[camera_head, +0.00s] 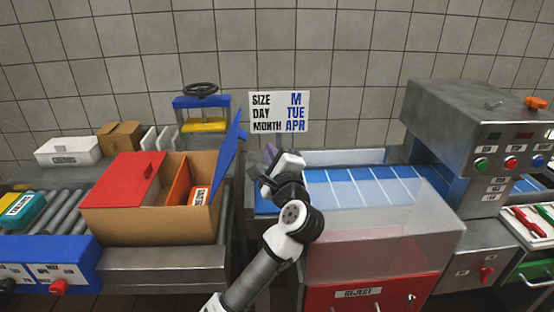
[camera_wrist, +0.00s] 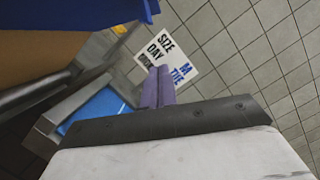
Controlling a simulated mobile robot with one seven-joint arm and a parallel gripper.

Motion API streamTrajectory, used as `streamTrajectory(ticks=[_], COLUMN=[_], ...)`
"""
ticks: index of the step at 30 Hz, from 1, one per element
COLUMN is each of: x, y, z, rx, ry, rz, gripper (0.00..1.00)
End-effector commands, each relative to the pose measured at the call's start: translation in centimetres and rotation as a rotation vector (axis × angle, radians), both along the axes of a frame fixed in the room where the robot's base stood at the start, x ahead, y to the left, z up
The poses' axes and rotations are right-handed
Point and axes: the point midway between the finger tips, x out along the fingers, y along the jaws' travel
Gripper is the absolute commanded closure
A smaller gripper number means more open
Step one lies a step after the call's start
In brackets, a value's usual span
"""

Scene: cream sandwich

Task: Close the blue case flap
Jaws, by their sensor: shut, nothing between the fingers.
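The cardboard case (camera_head: 152,220) stands on the metal conveyor end at the left of the head view. Its red flap (camera_head: 124,188) lies closed over the left half. Its blue flap (camera_head: 231,140) stands up and leans outward at the right edge. Orange contents (camera_head: 180,185) show in the open right half. In the wrist view the blue flap (camera_wrist: 85,14) shows at the top left, above the brown case side (camera_wrist: 40,52). My gripper (camera_head: 269,153) is to the right of the blue flap, apart from it. Its purple fingers (camera_wrist: 158,86) are together and empty.
A sign (camera_head: 279,112) with size, day and month stands behind my gripper. A blue conveyor (camera_head: 365,187) with a clear cover (camera_head: 375,235) lies to the right. A blue and yellow press (camera_head: 202,112) with a handwheel stands behind the case. A roller conveyor (camera_head: 60,212) runs at the left.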

Motion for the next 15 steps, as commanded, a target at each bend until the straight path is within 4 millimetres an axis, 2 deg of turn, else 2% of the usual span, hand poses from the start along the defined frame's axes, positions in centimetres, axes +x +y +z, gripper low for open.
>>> streamTrajectory(ticks=[1, 7, 15], x=[1.0, 0.8, 0.8], y=[0.3, 2.9, 3.7], z=[0.5, 1.7, 2.0], rx=[0.003, 0.001, 0.000], ry=[0.001, 0.000, 0.000], rz=[0.002, 0.002, -0.002], gripper=[1.00, 1.00, 1.00])
